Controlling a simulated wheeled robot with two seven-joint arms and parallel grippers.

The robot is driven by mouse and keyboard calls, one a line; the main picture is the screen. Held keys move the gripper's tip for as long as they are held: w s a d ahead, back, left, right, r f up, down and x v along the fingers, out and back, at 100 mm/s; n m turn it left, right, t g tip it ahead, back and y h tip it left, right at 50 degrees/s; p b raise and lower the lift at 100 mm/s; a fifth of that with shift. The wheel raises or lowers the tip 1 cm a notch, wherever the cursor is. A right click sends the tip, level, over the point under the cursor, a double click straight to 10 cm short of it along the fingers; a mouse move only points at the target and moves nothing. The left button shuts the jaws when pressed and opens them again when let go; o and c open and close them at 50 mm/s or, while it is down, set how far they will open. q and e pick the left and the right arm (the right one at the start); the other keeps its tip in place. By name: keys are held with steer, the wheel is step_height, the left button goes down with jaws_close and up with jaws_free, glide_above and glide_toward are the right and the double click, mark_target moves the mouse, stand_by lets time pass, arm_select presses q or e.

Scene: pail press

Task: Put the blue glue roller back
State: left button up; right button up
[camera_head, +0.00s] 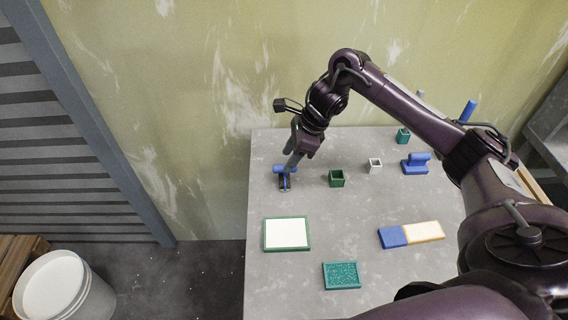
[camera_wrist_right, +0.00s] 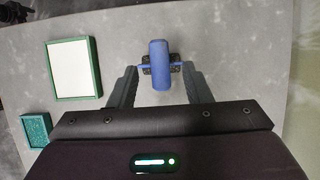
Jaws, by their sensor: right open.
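A blue glue roller (camera_head: 284,170) is at the back left of the grey table. In the right wrist view, its thick blue body (camera_wrist_right: 159,58) lies lengthwise between the fingers, with a thin blue bar across it and small dark parts at its sides. My right gripper (camera_head: 287,173) is over it, pointing down. Its fingers (camera_wrist_right: 159,72) are open, one on each side of the roller. I cannot tell whether they touch it. A second blue piece (camera_head: 415,164), a cylinder on a flat base, stands at the table's back right. My left gripper is not in view.
On the table (camera_head: 300,205) are a green cup (camera_head: 337,178), a white cup (camera_head: 375,165), a teal holder (camera_head: 403,136), a green-framed white tray (camera_head: 287,234), a teal pad (camera_head: 341,275) and a blue-and-cream block (camera_head: 411,235). A white pail (camera_head: 62,290) stands on the floor.

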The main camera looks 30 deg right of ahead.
steer(key=p+v, duration=0.1)
steer(key=v, duration=0.6)
steer(key=shift+r, duration=0.15)
